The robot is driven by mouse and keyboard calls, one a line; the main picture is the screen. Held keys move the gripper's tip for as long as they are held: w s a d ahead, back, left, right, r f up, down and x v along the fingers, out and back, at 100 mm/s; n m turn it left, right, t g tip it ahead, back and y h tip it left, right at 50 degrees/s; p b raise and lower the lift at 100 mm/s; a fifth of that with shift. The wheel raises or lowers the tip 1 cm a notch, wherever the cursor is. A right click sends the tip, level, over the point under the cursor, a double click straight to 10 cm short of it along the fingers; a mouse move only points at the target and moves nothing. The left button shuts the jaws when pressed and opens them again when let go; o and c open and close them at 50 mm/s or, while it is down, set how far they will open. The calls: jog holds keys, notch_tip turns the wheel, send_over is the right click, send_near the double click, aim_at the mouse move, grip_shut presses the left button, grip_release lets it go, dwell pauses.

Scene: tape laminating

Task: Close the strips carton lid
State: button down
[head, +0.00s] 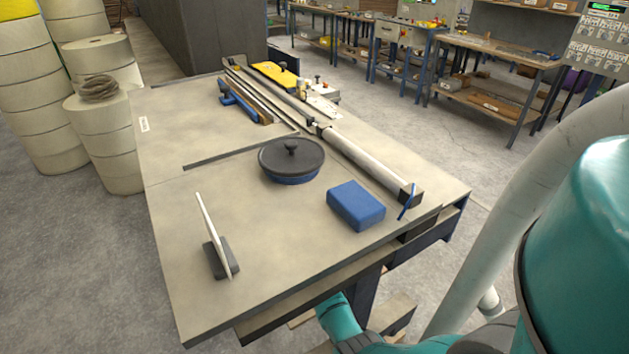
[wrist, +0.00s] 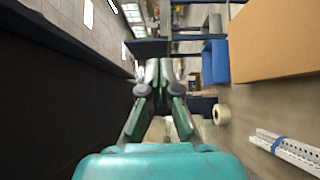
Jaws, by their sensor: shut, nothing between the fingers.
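My gripper (wrist: 158,68) shows in the wrist view with its two fingers together and nothing between them. It points away from the camera into open space, apart from any surface I can make out. I cannot pick out a strips carton or its lid for certain in either view. A large plain tan surface (wrist: 275,40) fills the upper right of the wrist view; whether it is part of a carton I cannot tell. The gripper does not show in the head view, where only my teal arm is seen at right and bottom.
White rolls (head: 103,115) stand at left.

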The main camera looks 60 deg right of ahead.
jog(key=v, duration=0.9)
jog(key=shift+a, duration=0.35)
